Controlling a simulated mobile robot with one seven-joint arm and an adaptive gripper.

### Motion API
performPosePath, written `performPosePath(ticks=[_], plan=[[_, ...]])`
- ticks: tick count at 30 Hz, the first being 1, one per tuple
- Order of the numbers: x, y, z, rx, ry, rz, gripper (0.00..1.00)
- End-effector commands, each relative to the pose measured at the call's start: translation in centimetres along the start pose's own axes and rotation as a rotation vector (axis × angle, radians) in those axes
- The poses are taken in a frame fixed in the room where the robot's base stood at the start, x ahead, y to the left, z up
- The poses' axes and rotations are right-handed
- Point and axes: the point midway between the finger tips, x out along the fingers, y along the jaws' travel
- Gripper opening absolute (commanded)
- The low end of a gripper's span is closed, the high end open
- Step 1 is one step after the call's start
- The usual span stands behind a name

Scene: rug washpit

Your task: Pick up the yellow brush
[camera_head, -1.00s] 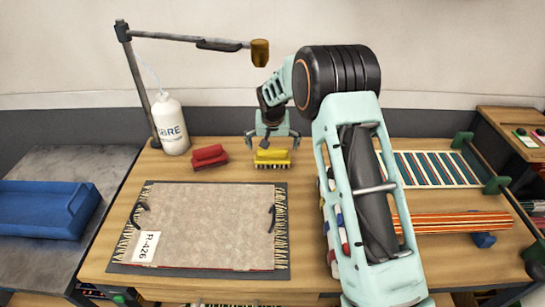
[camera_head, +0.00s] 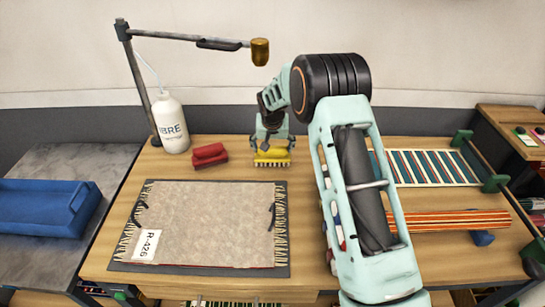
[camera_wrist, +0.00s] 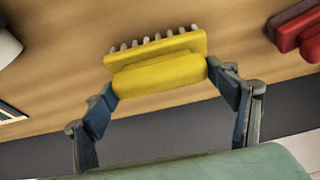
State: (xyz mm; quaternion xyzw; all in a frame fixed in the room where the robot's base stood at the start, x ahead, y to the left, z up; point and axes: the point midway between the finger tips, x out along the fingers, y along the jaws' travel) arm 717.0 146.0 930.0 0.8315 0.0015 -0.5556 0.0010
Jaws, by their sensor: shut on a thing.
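The yellow brush (camera_head: 272,157) is at the back middle of the wooden table, bristles toward the table's front. My gripper (camera_head: 270,140) is above and behind it, with its fingers down at the brush. In the wrist view the yellow brush (camera_wrist: 160,73) lies between the two fingers of my gripper (camera_wrist: 163,82), one at each end of its yellow handle. My gripper is shut on the brush. I cannot tell whether the brush is clear of the tabletop.
A red brush (camera_head: 210,155) lies just left, with a white bottle (camera_head: 170,125) and a lamp post (camera_head: 140,85) behind. A rug (camera_head: 200,222) on a dark mat lies in front. Striped pieces (camera_head: 435,168) lie at right. A blue tray (camera_head: 45,208) is far left.

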Motion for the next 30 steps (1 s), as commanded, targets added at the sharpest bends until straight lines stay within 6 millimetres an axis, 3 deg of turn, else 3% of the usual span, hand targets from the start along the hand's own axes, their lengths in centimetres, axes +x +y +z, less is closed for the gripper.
performPosePath(ticks=[8,14,16,20,26,30], plan=[[-0.3,0.0,-0.2,0.000,0.002,-0.001,0.51],[-2.0,0.0,-1.0,0.001,0.005,-0.001,0.51],[-3.1,-0.1,-1.4,0.002,0.006,-0.002,0.51],[-5.1,-0.3,-0.5,0.000,0.004,-0.002,0.51],[-9.7,-0.8,0.8,-0.001,0.006,-0.001,0.51],[-12.0,-1.3,2.9,-0.002,0.002,-0.001,0.51]])
